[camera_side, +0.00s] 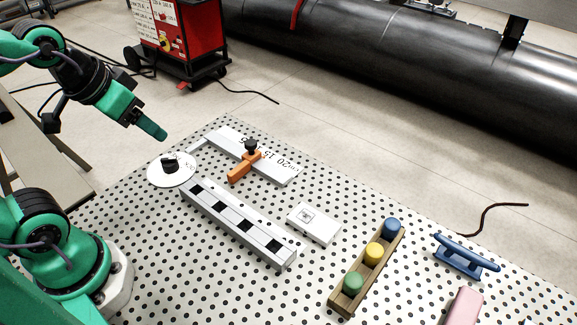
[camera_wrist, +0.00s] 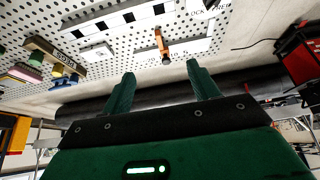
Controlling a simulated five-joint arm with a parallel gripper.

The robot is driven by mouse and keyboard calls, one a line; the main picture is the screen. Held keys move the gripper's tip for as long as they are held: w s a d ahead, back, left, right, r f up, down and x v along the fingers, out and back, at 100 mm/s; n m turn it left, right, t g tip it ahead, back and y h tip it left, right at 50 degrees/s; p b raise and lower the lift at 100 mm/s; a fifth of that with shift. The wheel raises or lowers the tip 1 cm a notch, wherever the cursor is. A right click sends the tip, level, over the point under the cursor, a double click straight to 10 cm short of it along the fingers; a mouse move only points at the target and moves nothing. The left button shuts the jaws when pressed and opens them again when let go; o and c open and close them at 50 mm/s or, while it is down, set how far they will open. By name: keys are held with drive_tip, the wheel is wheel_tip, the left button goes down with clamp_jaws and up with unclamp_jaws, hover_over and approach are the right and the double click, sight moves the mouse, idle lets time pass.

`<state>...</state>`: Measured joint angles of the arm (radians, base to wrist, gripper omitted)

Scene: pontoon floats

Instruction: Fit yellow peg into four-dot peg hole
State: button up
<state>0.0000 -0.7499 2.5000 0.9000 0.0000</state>
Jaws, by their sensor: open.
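The yellow peg (camera_side: 374,253) stands in the middle of a wooden rack (camera_side: 343,297), between a blue peg (camera_side: 391,229) and a green peg (camera_side: 353,281). A long pale block (camera_side: 232,217) with a row of several dark square holes lies left of the rack. It also shows at the top of the wrist view (camera_wrist: 115,22). The dot marks beside the holes are too small to read. My gripper (camera_wrist: 161,68) is open and empty, with both fingers apart in the wrist view. In the side view it is raised at the upper left, away from block and rack.
A white disc with a black knob (camera_side: 172,170) is at the block's left end. A ruled plate with an orange slider (camera_side: 245,166) lies behind the block. A small white box (camera_side: 314,225) sits between block and rack. A blue cleat (camera_side: 466,257) and pink block (camera_side: 463,306) are at right.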

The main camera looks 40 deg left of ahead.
drive_tip(key=shift+c, duration=0.4)
drive_tip(key=w+d+r+n+g, duration=0.1)
drive_tip(key=w+d+r+n, duration=0.1)
drive_tip(key=w+d, duration=0.45)
drive_tip(key=n+g, duration=0.5)
hover_over(375, 250)
drive_tip(key=f, duration=1.4)
drive_tip(key=shift+w+a+f, duration=0.15)
drive_tip(key=shift+a+f, duration=0.05)
drive_tip(key=shift+a, duration=0.2)
drive_tip(key=shift+d+f, duration=0.35)
drive_tip(key=shift+d, duration=0.05)
drive_tip(key=shift+f, duration=1.3)
